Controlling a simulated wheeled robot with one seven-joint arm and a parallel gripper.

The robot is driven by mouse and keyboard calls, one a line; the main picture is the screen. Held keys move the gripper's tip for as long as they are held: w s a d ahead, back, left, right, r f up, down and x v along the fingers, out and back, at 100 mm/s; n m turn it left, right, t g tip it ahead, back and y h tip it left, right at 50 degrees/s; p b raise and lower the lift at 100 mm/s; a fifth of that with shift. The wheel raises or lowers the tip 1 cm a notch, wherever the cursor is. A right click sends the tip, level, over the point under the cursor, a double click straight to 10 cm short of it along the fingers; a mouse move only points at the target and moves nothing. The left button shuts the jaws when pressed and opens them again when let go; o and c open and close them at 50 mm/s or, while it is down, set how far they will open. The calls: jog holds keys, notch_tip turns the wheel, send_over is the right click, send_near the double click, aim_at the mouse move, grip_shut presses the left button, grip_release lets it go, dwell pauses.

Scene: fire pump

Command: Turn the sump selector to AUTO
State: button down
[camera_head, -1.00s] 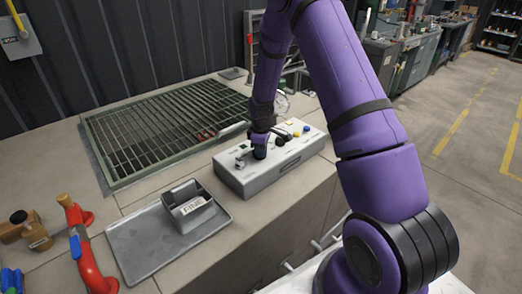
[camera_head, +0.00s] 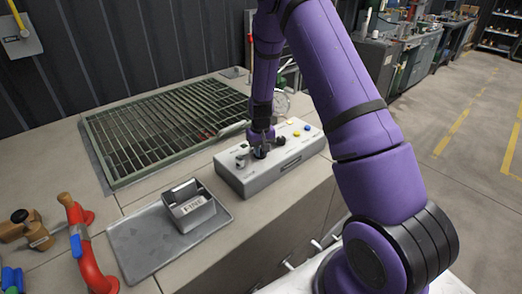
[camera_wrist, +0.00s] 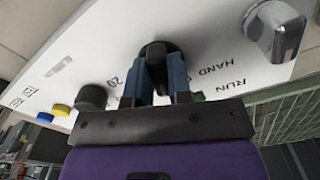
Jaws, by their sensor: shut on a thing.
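The white control box (camera_head: 268,178) sits on the counter and carries a row of knobs and buttons. My gripper (camera_head: 261,152) points down at its top. In the wrist view my gripper (camera_wrist: 158,82) is shut on a black selector knob (camera_wrist: 154,50), with one finger on each side. The word HAND is printed to the right of this knob. Other lettering is partly hidden by the fingers, so I cannot read AUTO or tell the knob's exact setting. A silver knob (camera_wrist: 277,30) with RUN beside it stands to the right.
Another black knob (camera_wrist: 92,97), a yellow button (camera_wrist: 61,110) and a blue button (camera_wrist: 45,118) lie left of the gripper. A grey tray (camera_head: 150,250) holds a grey holder with a label. A floor-style grating (camera_head: 160,130) lies behind; a red-handled tool (camera_head: 88,255) lies left.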

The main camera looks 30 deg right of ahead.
jog(key=m, duration=0.3)
jog(key=shift+a+m, duration=0.1)
jog(key=shift+m, duration=0.2)
jog(key=shift+w+m, duration=0.1)
jog(key=shift+m, duration=2)
jog(key=c, duration=1)
grip_release()
jog(key=shift+c, duration=0.2)
notch_tip(320, 180, up, 11)
jog(key=shift+f, duration=0.15)
